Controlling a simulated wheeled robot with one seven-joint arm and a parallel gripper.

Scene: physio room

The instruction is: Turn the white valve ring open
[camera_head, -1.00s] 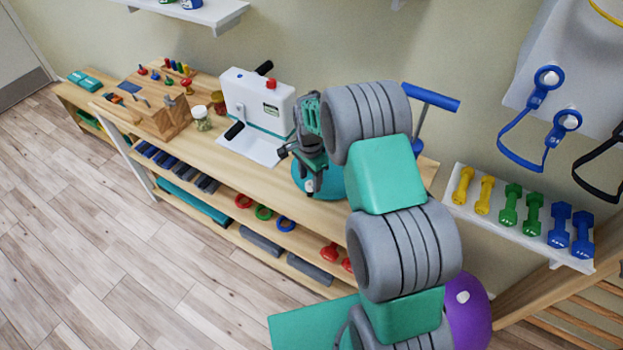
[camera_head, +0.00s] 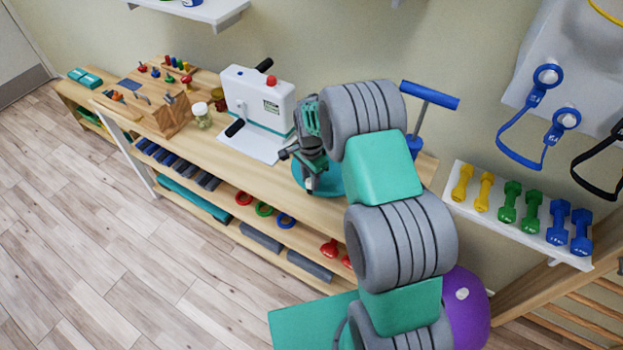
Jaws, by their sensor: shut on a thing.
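A round teal cushion (camera_head: 331,182) lies on the wooden bench top, partly covered by my arm and gripper. My gripper (camera_head: 309,184) points down at its near left part. A small white piece, apparently the valve ring (camera_head: 309,186), shows at the fingertips, and my gripper is shut on it. The fingers hide most of the ring, so how far it is turned cannot be seen.
A white machine with black handles (camera_head: 258,103) stands left of my gripper on the bench (camera_head: 226,152). Jars (camera_head: 201,115) and a wooden peg box stand farther left. A blue T-handled post (camera_head: 425,105) stands right of my arm. Dumbbells (camera_head: 508,203) sit on the right shelf.

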